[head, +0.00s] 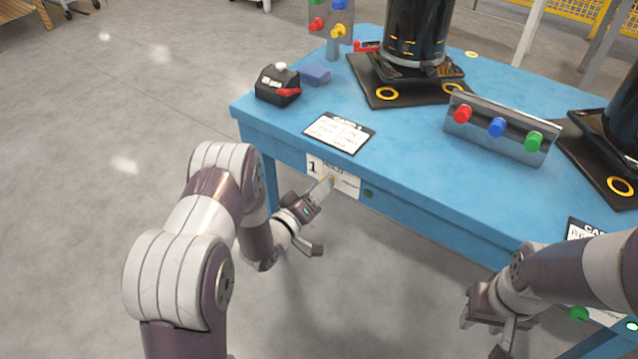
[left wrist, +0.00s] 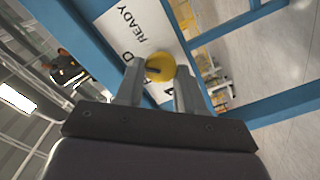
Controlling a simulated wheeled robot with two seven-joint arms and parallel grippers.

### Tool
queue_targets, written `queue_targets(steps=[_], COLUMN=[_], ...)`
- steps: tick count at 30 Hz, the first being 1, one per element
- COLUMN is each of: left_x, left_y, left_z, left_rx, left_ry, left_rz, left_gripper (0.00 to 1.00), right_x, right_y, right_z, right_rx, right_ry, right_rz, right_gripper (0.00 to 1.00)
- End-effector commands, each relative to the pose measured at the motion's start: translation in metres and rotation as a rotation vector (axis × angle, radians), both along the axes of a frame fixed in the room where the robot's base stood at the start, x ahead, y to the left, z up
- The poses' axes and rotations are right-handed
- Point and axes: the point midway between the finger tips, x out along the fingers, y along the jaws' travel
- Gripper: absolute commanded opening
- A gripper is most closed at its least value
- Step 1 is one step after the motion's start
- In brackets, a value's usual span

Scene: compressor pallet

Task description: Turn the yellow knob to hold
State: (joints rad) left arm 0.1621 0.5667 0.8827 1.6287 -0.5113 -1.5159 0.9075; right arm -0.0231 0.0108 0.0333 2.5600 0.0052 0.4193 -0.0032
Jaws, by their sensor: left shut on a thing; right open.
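The yellow knob (left wrist: 160,66) sits on a white label plate (left wrist: 138,32) fixed to the blue table's front side. The word READY is legible on the plate; other lettering is partly covered. A dark mark shows on the knob, but its exact setting is hard to read. My left gripper (left wrist: 158,73) is shut on the knob, one finger on each side. In the head view my left gripper (head: 320,215) is at the plate marked 1 (head: 348,182) and mostly hides the knob. My right gripper (head: 484,335) is open and empty, in front of the table at lower right.
The blue table (head: 415,185) carries a black control box (head: 277,85), a blue block (head: 315,75), a card (head: 340,132) and a panel with red, blue and green buttons (head: 497,128). Black compressors (head: 418,30) stand behind. Floor left of the table is clear.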

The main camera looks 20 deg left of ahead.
Motion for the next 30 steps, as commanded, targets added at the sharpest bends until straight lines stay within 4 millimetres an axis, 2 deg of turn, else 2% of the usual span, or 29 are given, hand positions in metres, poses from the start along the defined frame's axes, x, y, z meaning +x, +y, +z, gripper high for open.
queue_targets(steps=[1, 6, 18, 30], left_x=[-0.001, 0.0, 0.0, 0.0], left_y=[0.0, 0.001, 0.001, 0.001], left_z=[0.002, 0.002, -0.001, -0.003], left_rx=[-0.039, -0.19, -0.496, -0.647], left_ry=[0.018, 0.072, 0.183, 0.237], left_rz=[0.0, 0.001, 0.002, 0.002], left_gripper=[0.08, 0.08, 0.08, 0.08], right_x=[0.0, 0.0, 0.0, 0.0], right_y=[0.0, 0.0, 0.0, 0.0], right_z=[0.007, 0.017, 0.035, 0.042], right_rx=[0.0, 0.0, 0.0, 0.0], right_ry=[0.0, 0.0, 0.0, 0.0], right_rz=[0.0, 0.0, 0.0, 0.0], right_gripper=[0.43, 0.43, 0.43, 0.43])
